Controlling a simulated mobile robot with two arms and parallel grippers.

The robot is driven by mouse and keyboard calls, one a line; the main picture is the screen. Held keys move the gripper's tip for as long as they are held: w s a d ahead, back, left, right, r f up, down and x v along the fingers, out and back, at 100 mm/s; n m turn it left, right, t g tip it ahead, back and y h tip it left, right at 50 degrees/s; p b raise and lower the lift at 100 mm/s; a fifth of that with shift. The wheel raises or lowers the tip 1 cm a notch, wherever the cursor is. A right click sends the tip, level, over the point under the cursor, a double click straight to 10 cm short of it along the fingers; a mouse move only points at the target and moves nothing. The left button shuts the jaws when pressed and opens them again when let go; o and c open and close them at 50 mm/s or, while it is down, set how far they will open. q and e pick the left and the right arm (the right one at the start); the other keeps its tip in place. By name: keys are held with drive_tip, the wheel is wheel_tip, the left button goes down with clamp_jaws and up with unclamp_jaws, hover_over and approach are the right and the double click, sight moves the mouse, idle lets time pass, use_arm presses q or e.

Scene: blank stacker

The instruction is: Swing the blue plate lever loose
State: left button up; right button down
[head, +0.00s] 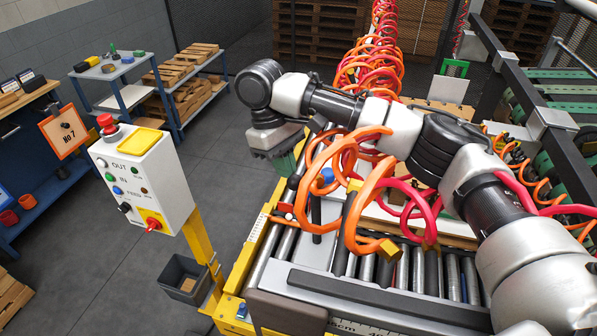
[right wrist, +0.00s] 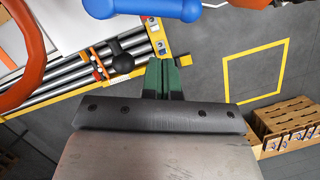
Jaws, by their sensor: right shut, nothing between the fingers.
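A blue lever handle (right wrist: 142,9) shows at the top edge of the right wrist view, cut off by the frame. A small blue part (head: 327,176) shows among the orange hoses in the head view; it may be the same handle. My right gripper (head: 286,163) hangs above the far left end of the roller conveyor, partly hidden by its wrist. In the wrist view its green fingers (right wrist: 166,76) are together and empty, apart from the blue handle. A black ball knob (right wrist: 122,63) on a stem shows left of the fingers. My left gripper is not in view.
Orange and red coiled hoses (head: 362,190) hang over the rollers (head: 450,272) beside my right arm. A white control box (head: 140,178) on a yellow post stands left of the conveyor, with a grey bin (head: 187,278) beside it.

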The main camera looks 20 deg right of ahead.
sight(316, 190)
drive_tip(key=s+d, duration=0.1)
drive_tip(key=s, duration=0.2)
drive_tip(key=shift+d, duration=0.4)
drive_tip(key=shift+f, duration=0.1)
